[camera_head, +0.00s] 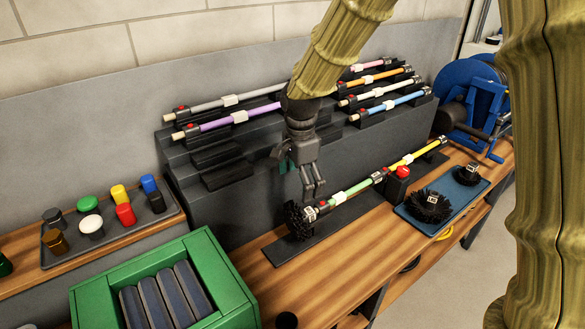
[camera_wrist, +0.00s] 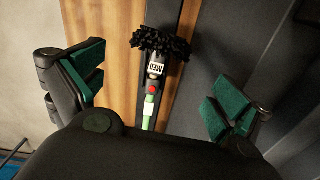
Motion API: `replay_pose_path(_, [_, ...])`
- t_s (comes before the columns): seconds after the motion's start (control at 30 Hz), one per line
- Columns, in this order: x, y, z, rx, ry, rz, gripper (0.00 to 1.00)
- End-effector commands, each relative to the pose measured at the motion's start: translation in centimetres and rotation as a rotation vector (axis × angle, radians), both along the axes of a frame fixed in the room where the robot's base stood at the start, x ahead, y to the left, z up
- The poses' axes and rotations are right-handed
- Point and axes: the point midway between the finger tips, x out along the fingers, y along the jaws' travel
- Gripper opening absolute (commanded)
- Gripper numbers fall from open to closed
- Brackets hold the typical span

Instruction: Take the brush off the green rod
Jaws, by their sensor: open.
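The green rod (camera_head: 351,190) lies on a dark strip on the wooden bench, in line with a yellow rod. A round black brush (camera_head: 298,220) sits on its near left end. In the wrist view the brush (camera_wrist: 161,43) is at the top, with a white collar marked "MED" (camera_wrist: 156,69), a red button (camera_wrist: 153,89) and the green rod (camera_wrist: 149,110) below it. My gripper (camera_head: 314,194) is above the rod near the brush end, open and empty. In the wrist view its green-padded fingers (camera_wrist: 157,92) stand wide apart on either side of the rod.
A blue tray (camera_head: 404,213) at right holds two black brushes (camera_head: 429,206). A red knob (camera_head: 403,171) stands by the rod joint. A stepped rack (camera_head: 205,160) with several coloured rods is behind. A green crate (camera_head: 84,294) and a tray of coloured caps (camera_head: 166,214) are left.

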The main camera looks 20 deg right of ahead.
Motion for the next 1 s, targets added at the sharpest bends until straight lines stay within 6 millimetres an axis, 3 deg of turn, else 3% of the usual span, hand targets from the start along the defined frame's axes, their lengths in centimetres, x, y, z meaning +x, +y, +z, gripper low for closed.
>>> replay_pose_path(0.27, [0.0, 0.2, -1.4, 0.000, 0.003, 0.003, 1.00])
replay_pose_path(1.0, [0.0, 0.0, -11.2, -0.001, 0.003, 0.000, 1.00])
